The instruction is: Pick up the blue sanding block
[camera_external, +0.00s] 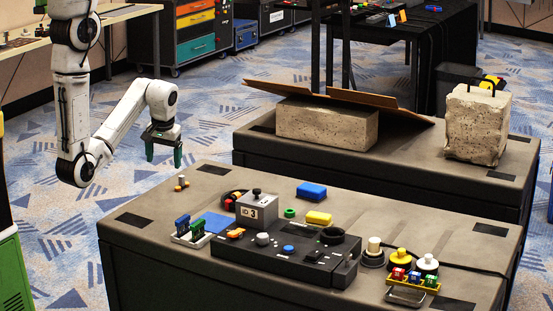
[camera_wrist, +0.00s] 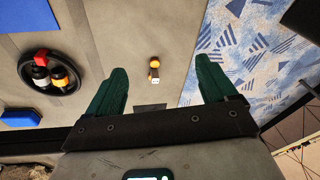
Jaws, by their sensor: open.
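The blue sanding block (camera_external: 311,190) lies flat near the back edge of the front table, behind a yellow block (camera_external: 318,217). In the wrist view a blue block (camera_wrist: 20,118), apparently the same one, shows at the left edge, partly cut off. My gripper (camera_external: 164,157) hangs fingers down beyond the table's left back corner, well left of the blue block. Its two green fingers (camera_wrist: 162,72) are spread apart, with nothing held between them.
A small orange-and-white item (camera_external: 182,184) stands near the table's left back corner. A grey box (camera_external: 257,210), blue sheet (camera_external: 217,222) and black control panel (camera_external: 285,250) crowd the table. A concrete slab (camera_external: 325,124) lies on the table behind.

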